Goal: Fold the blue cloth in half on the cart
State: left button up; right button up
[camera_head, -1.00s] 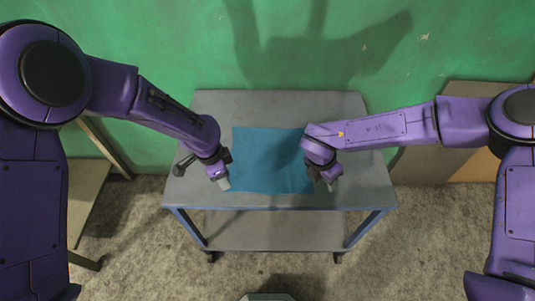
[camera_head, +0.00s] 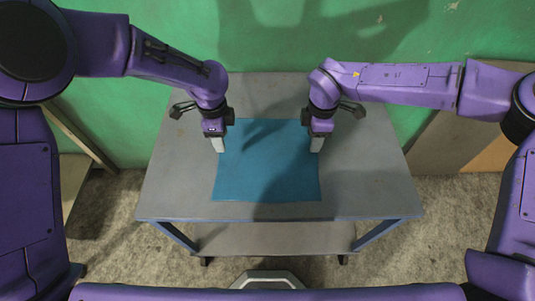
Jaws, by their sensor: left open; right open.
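The blue cloth (camera_head: 266,170) lies flat and spread out on the grey top of the cart (camera_head: 372,180). My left gripper (camera_head: 218,144) is at the cloth's left edge, toward its far half, with its fingers pointing down. My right gripper (camera_head: 317,144) is at the cloth's right edge, at about the same depth. Both grippers are open and nothing shows in them. I cannot tell whether the fingertips touch the cloth. The far corners of the cloth are partly hidden by the grippers.
The cart stands against a green wall (camera_head: 270,40) and has a lower shelf (camera_head: 275,237). Board-like panels (camera_head: 440,140) lean at the right, and a wooden-edged piece (camera_head: 75,180) stands at the left. The cart top is clear around the cloth.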

aim_at(225, 155)
pick_arm(q)
jog(key=f, duration=0.5)
jog(key=shift+w+a+f, duration=0.1)
jog(key=shift+w+a, duration=0.1)
pick_arm(e)
jog(key=f, duration=0.5)
jog(key=shift+w+a+f, duration=0.1)
jog(key=shift+w+a, duration=0.1)
jog(key=shift+w, duration=0.15)
pick_arm(q)
jog(key=shift+s+f, duration=0.1)
jog(key=shift+f, duration=0.45)
pick_arm(e)
jog(key=shift+s+d+f, duration=0.1)
jog(key=shift+s+f, duration=0.05)
jog(key=shift+f, duration=0.45)
pick_arm(q)
jog(key=shift+f, duration=0.25)
pick_arm(e)
jog(key=shift+f, duration=0.25)
pick_arm(q)
jog(key=shift+r, duration=0.1)
jog(key=c, duration=0.4)
pick_arm(e)
jog(key=shift+r, duration=0.1)
jog(key=c, duration=0.4)
pick_arm(q)
grip_shut()
pick_arm(e)
grip_shut()
